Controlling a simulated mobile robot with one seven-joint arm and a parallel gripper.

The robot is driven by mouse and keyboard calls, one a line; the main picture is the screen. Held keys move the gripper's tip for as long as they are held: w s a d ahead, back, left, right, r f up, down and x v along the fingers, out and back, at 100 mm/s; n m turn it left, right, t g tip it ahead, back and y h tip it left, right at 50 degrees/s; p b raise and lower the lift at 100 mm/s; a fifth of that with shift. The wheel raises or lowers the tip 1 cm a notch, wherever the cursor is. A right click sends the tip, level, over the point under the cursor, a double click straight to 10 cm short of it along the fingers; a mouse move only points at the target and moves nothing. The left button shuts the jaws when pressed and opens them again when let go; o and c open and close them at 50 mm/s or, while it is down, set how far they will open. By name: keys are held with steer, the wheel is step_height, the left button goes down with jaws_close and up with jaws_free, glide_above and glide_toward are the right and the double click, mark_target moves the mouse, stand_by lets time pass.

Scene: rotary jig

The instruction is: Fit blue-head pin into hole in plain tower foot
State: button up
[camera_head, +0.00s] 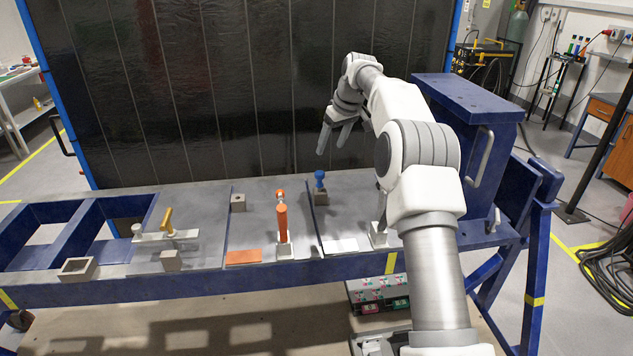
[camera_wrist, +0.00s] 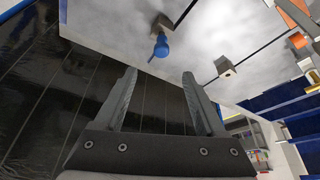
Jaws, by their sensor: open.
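The blue-head pin (camera_head: 319,177) stands upright at a small grey block (camera_head: 320,198) towards the back of the bench; how deep it sits is hidden. In the wrist view the blue pin (camera_wrist: 160,46) and its block (camera_wrist: 161,22) lie beyond the fingertips. My gripper (camera_head: 331,149) is open and empty, above and behind the pin, apart from it. Its two fingers also show in the wrist view (camera_wrist: 158,74). A plain grey block with a dark hole in its top (camera_head: 238,202) stands to the left; I cannot tell for certain whether it is the tower foot.
An orange-handled clamp (camera_head: 283,222) stands between the plain block and the pin. A yellow-handled clamp (camera_head: 167,222), a small block (camera_head: 171,261) and a hollow square piece (camera_head: 78,268) are at left. A blue column (camera_head: 462,140) rises at right. My arm partly hides a pale base (camera_head: 379,236).

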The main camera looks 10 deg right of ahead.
mark_target(322, 174)
steer(key=p+x, duration=0.1)
steer(key=x, duration=0.8)
steer(key=shift+w+a+f, duration=0.1)
steer(key=shift+a+f, duration=0.05)
steer(key=shift+f, duration=0.25)
steer(key=shift+s+p+x, duration=0.15)
steer(key=shift+p+x, duration=0.2)
steer(key=shift+x, duration=0.95)
steer(key=shift+s+p+x, duration=0.15)
steer(key=shift+p+x, duration=0.2)
steer(key=shift+x, duration=0.95)
steer(key=shift+f, duration=0.15)
steer(key=shift+c, duration=0.3)
jaws_close()
